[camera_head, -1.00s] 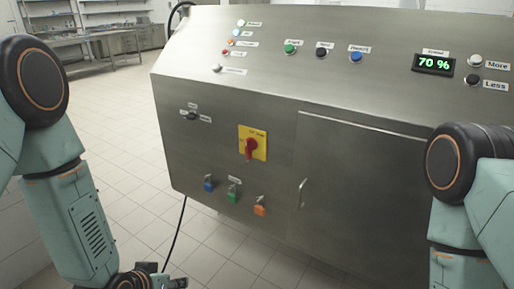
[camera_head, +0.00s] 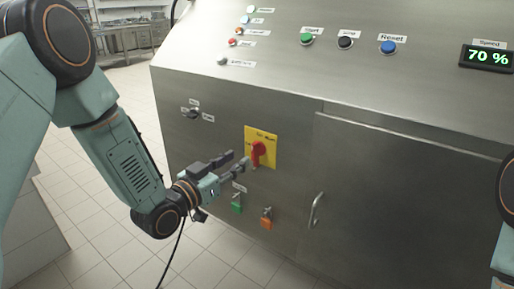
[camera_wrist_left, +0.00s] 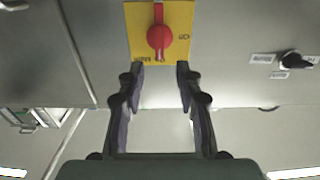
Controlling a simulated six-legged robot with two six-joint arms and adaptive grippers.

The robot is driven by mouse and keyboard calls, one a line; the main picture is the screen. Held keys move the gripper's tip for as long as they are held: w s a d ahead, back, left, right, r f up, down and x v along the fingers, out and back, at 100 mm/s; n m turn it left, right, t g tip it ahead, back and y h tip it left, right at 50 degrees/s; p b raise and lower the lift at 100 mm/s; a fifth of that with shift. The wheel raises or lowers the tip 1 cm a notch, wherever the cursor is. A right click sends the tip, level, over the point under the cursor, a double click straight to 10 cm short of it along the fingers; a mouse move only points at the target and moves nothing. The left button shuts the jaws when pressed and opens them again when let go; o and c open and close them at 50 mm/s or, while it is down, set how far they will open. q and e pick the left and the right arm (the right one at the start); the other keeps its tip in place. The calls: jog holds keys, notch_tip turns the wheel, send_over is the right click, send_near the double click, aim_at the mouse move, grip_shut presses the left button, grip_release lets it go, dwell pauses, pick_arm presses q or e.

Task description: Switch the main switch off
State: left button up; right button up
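The main switch is a red rotary knob (camera_head: 258,153) on a yellow plate (camera_head: 269,138) on the steel front of the machine. In the left wrist view the red knob (camera_wrist_left: 159,38) sits at the top centre, its handle in line with the picture's vertical, on the yellow plate (camera_wrist_left: 132,22). My left gripper (camera_head: 238,161) is just left of the switch. In the left wrist view its fingers (camera_wrist_left: 160,72) are spread apart with nothing between them, pointing toward the knob and a little short of it. My right gripper is not in view.
A small black selector (camera_head: 194,114) is up and left of the switch. Green (camera_head: 237,207) and orange (camera_head: 267,222) knobs are below it. A door handle (camera_head: 316,210) is to the right. Start (camera_head: 307,39) and Reset (camera_head: 388,47) buttons are above.

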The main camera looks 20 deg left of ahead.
aim_at(252, 149)
pick_arm(q)
jog(key=b+x, duration=0.1)
jog(key=x, duration=0.5)
jog(key=shift+w+f+b, duration=0.1)
jog(key=shift+w+b, duration=0.1)
jog(key=shift+b, duration=0.15)
jog(key=shift+w+d, duration=0.2)
jog(key=shift+d, duration=0.05)
jog(key=shift+w, duration=0.15)
jog(key=shift+a, duration=0.1)
jog(key=c, duration=0.5)
grip_shut()
